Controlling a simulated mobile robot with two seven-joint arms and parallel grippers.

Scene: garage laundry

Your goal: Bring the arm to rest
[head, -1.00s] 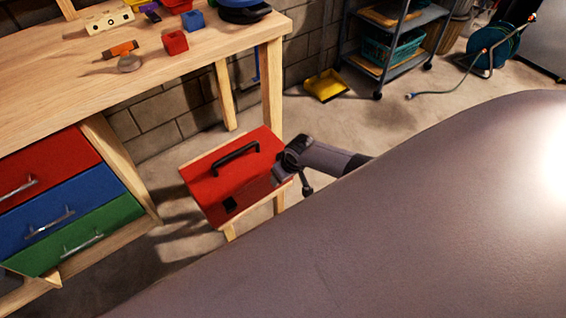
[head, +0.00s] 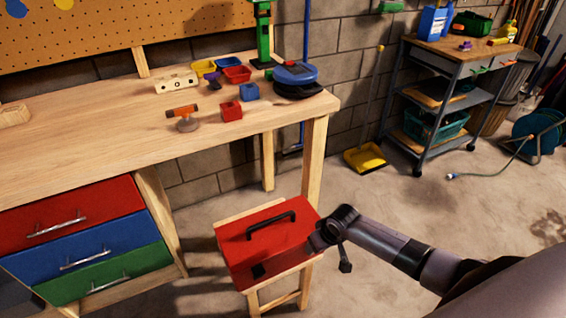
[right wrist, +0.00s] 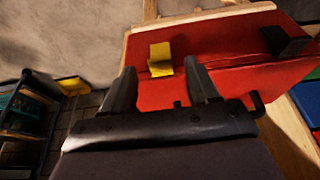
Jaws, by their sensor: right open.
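My right gripper (head: 316,242) is at the right edge of the red toolbox (head: 262,235) in the head view. The box sits on a small wooden stool (head: 252,297), with a black handle on top and a black patch at its front. In the right wrist view my right gripper (right wrist: 160,68) is open, its two fingers apart and nothing held between them. A small yellow piece (right wrist: 160,58) shows on the red box (right wrist: 235,85) just beyond the fingertips. I cannot tell whether the fingers touch the box. My left gripper is in neither view.
A workbench (head: 90,140) with blocks and small bins stands at left, above red, blue and green drawers. A wheeled cart (head: 410,85) and yellow dustpan (head: 366,158) stand behind. Open concrete floor lies right of the stool.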

